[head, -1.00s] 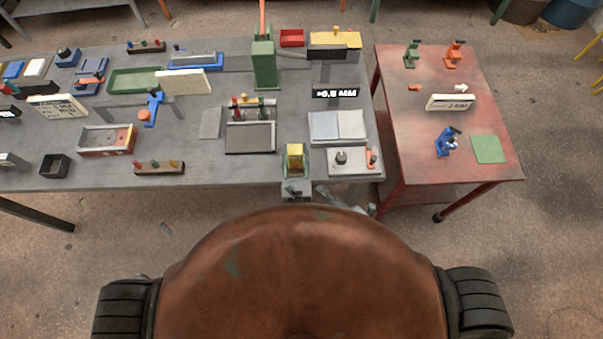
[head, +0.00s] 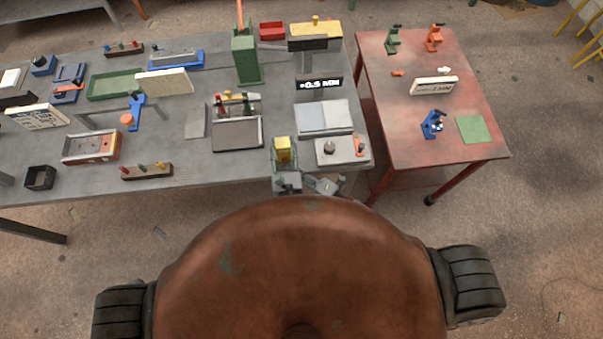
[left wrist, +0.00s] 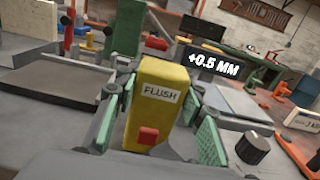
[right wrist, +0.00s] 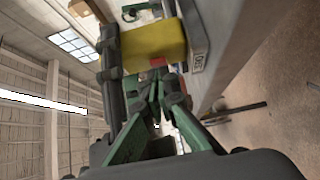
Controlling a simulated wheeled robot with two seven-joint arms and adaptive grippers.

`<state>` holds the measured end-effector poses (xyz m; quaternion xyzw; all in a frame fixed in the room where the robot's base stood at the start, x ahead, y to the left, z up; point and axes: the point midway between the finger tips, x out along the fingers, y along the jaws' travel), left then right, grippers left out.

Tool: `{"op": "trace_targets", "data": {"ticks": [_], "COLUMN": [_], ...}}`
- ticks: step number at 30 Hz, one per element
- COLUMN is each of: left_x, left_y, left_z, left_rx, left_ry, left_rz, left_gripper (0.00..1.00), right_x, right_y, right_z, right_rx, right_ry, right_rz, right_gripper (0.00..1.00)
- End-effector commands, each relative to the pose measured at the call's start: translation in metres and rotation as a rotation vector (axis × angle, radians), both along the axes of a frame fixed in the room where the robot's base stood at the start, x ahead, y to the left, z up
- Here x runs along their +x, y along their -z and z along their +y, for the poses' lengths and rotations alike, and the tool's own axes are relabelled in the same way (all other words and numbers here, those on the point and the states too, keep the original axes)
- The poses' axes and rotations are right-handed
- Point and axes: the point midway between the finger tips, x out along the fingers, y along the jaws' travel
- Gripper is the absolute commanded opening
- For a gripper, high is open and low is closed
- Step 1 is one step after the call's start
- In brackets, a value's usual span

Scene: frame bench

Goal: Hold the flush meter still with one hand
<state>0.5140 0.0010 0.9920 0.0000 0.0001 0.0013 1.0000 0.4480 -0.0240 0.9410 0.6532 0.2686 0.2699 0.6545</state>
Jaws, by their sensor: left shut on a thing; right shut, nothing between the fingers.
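The yellow flush meter (left wrist: 155,92), with a FLUSH label and a red button (left wrist: 148,135), stands at the bench's front edge. In the head view the flush meter (head: 283,147) is at the low middle. My left gripper (head: 284,163) is shut on it, green fingers on both sides. My right gripper (head: 320,184) is shut and empty, just right of and below the left one. In the right wrist view my right fingertips (right wrist: 158,80) point at the button; whether they touch it I cannot tell. A black display (left wrist: 214,64) reads +0.5 MM.
Right of the meter is a pale plate (head: 341,151) with a dark knob. Behind are a grey two-part plate (head: 324,116) and a dark-framed tray (head: 237,134). The red table (head: 470,95) stands to the right, past a narrow gap.

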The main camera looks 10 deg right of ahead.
Motion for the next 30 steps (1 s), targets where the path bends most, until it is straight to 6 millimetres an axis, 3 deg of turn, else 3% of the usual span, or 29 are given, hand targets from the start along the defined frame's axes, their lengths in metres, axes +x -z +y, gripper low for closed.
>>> {"op": "trace_targets", "data": {"ticks": [14, 21, 30], "left_x": [0.0, 0.0, -0.001], "left_y": [0.0, 0.0, 0.003], "left_z": [0.0, -0.001, -0.001], "left_rx": [0.0, 0.0, 0.001], "left_ry": [0.0, 0.001, 0.003], "left_rz": [0.0, 0.0, 0.005], "left_gripper": [0.09, 0.09, 0.09], "right_x": [0.006, 0.026, 0.025], "right_y": [0.0, 0.0, -0.001], "right_z": [0.006, 0.006, 0.004], "right_rx": [0.001, 0.001, 0.001], "right_ry": [-0.001, 0.0, 0.002], "right_rz": [0.001, 0.0, 0.0], "right_gripper": [0.0, 0.0, 0.0]}}
